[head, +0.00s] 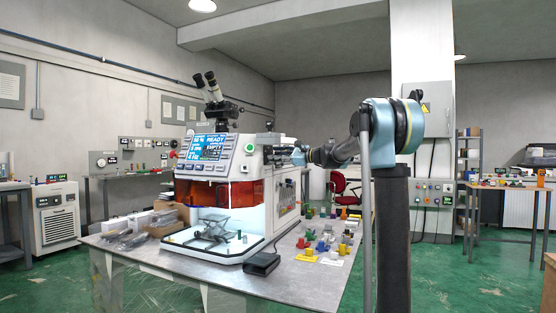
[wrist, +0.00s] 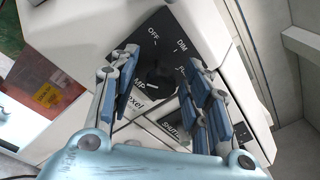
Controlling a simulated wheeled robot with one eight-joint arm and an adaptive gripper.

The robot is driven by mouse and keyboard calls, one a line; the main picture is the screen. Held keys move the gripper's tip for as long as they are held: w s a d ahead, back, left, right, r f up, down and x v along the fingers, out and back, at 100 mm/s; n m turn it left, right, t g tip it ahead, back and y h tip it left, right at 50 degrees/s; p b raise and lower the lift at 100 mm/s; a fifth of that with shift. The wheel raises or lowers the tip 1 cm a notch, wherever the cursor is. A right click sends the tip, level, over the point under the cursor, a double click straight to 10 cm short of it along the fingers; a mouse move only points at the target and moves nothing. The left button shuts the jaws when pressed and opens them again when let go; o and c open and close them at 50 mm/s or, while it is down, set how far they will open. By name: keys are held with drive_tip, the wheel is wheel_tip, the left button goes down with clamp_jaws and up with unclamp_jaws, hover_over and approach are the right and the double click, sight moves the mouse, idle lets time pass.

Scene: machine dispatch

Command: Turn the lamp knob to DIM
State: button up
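The black lamp knob (wrist: 157,78) sits on a dark panel (wrist: 150,52) on the white machine, in the wrist view. The labels OFF and DIM show on the panel beyond the knob, and a third label at its right is partly covered by a finger. My gripper (wrist: 156,68) is open, with one blue-padded finger on each side of the knob. I cannot tell whether the fingers touch it. In the head view my gripper (head: 299,156) is at the right side of the white machine (head: 252,205); the knob is not discernible there.
A second dark panel (wrist: 170,127) lies nearer, between the fingers. The machine's screen (head: 207,146) reads READY. Several coloured parts (head: 322,243) and a black box (head: 262,263) lie on the metal table (head: 190,268). A red chair (head: 342,190) stands behind.

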clamp_jaws()
drive_tip(key=shift+n, duration=0.3)
drive_tip(key=n, duration=0.8)
drive_tip(key=n+y, duration=0.1)
drive_tip(key=n, duration=0.2)
drive_tip(key=shift+s+f+n+g, duration=0.1)
drive_tip(key=shift+f+n+g, duration=0.05)
drive_tip(key=shift+n+g, duration=0.15)
idle(0.4)
drive_tip(key=shift+o, duration=0.9)
unclamp_jaws()
